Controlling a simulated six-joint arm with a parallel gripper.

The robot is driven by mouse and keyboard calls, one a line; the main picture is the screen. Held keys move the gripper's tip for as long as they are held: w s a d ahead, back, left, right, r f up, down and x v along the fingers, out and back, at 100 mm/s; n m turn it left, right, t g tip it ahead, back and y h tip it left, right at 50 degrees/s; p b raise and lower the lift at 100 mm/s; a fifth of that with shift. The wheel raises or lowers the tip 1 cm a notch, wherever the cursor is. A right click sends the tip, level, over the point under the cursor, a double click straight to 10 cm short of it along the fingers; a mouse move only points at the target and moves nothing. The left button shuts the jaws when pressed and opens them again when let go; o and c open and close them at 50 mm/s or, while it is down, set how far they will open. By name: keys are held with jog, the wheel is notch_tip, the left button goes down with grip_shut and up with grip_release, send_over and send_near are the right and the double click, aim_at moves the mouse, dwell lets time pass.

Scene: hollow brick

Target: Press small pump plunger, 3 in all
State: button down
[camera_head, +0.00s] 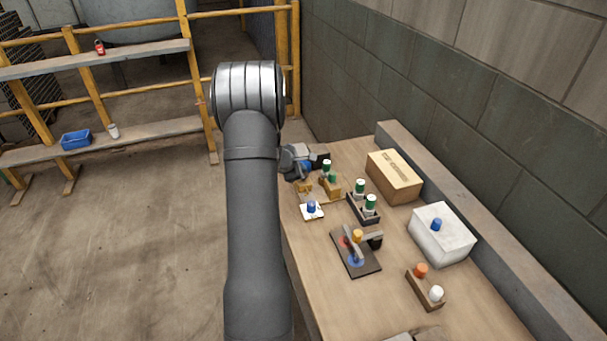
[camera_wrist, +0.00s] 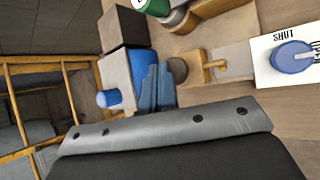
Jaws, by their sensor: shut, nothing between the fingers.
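In the head view my gripper (camera_head: 301,169) is at the table's far left end, partly behind my arm. The blue block is hard to make out there.
A white plate marked SHUT (camera_wrist: 265,72) carries a blue knob (camera_wrist: 291,56). A cardboard box (camera_head: 395,177) and a white block with a blue knob (camera_head: 445,240) stand along the wall side.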

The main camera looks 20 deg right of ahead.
jog(key=shift+f, duration=1.05)
dwell(1.3)
jog(key=shift+r, duration=1.5)
jog(key=shift+r, duration=2.5)
notch_tip(320, 180, up, 4)
jog(key=shift+f, duration=0.1)
jog(key=shift+f, duration=0.15)
